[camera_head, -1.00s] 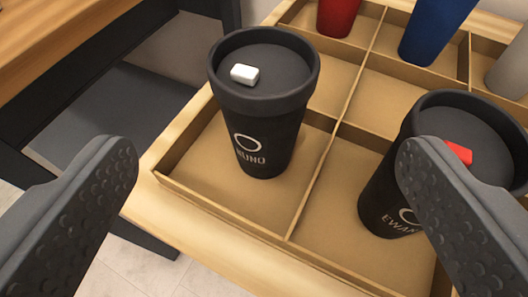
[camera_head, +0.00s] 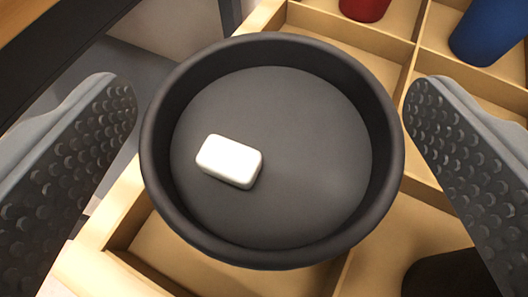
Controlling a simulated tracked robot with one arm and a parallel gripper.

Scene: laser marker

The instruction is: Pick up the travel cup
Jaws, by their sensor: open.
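A black travel cup (camera_head: 300,150) fills the middle of the view, seen from above. Its dark lid has a raised rim and a white sliding tab (camera_head: 229,161). It stands in a compartment of the wooden tray (camera_head: 160,255); its side and printed name are hidden from this angle. My gripper (camera_head: 270,110) is open, with one textured finger to the left of the cup and one to the right. Gaps show between both fingers and the rim. A second black cup (camera_head: 450,275) is partly visible at the bottom right, below the right finger.
A red cup (camera_head: 364,8) and a blue cup (camera_head: 488,32) stand in the tray's far compartments. Thin dividers separate the compartments. A dark-legged table (camera_head: 70,70) is at the upper left.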

